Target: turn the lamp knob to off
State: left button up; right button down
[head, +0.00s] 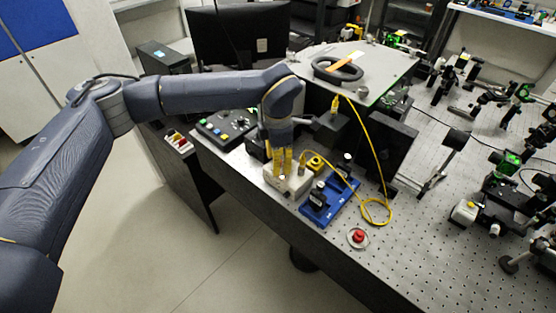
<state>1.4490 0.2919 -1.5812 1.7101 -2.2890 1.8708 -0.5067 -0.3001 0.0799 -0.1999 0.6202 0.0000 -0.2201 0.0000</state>
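My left gripper (282,172) comes down from the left arm with its yellow fingers pointing at a small beige box (291,186) near the bench's front edge. The fingertips are at or just above the top of this box. The fingers look close together, but whether they are shut or touch anything is too small to tell. I cannot make out the lamp knob; it may be hidden by the fingers. My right gripper is not in view.
Beside the box stand a blue holder (322,212) with black parts and a yellow cable (386,190). A red button (358,236) sits near the edge. A black control panel (222,127) lies left. Optical mounts crowd the right; bare perforated bench (430,225) lies between.

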pick_arm(q)
grip_shut()
dwell(0.3)
jog(key=shift+n, duration=0.3)
jog(key=n, duration=0.4)
jog(key=shift+n, duration=2.5)
grip_release()
